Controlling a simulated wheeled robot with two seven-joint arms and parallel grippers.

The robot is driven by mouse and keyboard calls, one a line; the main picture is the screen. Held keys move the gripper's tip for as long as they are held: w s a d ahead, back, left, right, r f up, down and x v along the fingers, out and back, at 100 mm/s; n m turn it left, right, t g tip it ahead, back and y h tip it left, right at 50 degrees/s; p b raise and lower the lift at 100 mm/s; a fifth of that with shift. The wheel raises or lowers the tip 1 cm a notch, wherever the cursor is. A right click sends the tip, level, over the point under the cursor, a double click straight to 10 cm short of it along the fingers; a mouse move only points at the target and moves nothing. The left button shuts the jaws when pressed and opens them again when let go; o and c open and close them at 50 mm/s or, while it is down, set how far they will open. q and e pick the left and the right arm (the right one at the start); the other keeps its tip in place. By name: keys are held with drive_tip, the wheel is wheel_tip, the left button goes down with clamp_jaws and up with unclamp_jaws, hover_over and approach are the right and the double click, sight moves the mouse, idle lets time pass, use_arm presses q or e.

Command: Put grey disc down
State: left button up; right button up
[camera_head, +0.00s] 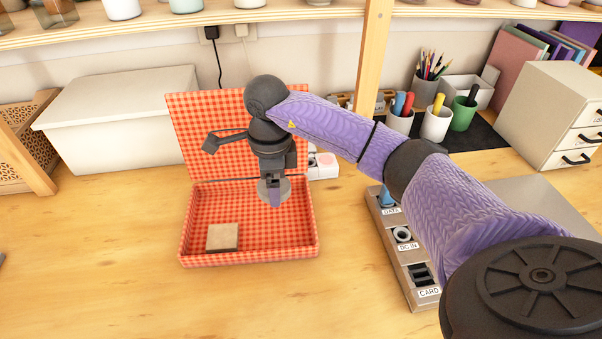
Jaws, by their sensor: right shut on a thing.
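My right gripper (274,195) reaches in from the right and points down over the open red-checked box (186,252). It is shut on the grey disc (263,190), which is held on edge and partly hidden by the fingers. The disc is over the back right part of the box's tray; I cannot tell whether it touches the bottom. A beige square block (222,237) lies in the front left of the tray. My left gripper is not in view.
The box's raised lid (190,130) stands behind the tray. A grey panel with labelled sockets (408,262) lies to the right. A white lidded bin (115,125) stands at the left, and pen cups (436,125) stand at the back right.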

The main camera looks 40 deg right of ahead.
sight(278, 223)
wheel_tip(278, 223, down, 10)
drive_tip(key=b, duration=0.3)
drive_tip(key=shift+r, duration=0.15)
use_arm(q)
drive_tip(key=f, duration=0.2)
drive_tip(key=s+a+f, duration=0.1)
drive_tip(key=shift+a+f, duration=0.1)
use_arm(e)
drive_tip(key=o, duration=0.9)
drive_tip(key=shift+o, duration=0.7)
wheel_tip(278, 223, up, 8)
drive_tip(key=p, duration=0.2)
drive_tip(key=shift+p, duration=0.4)
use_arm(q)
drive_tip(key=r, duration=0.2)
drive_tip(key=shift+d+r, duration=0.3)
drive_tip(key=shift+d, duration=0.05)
use_arm(e)
drive_tip(key=shift+f, duration=0.2)
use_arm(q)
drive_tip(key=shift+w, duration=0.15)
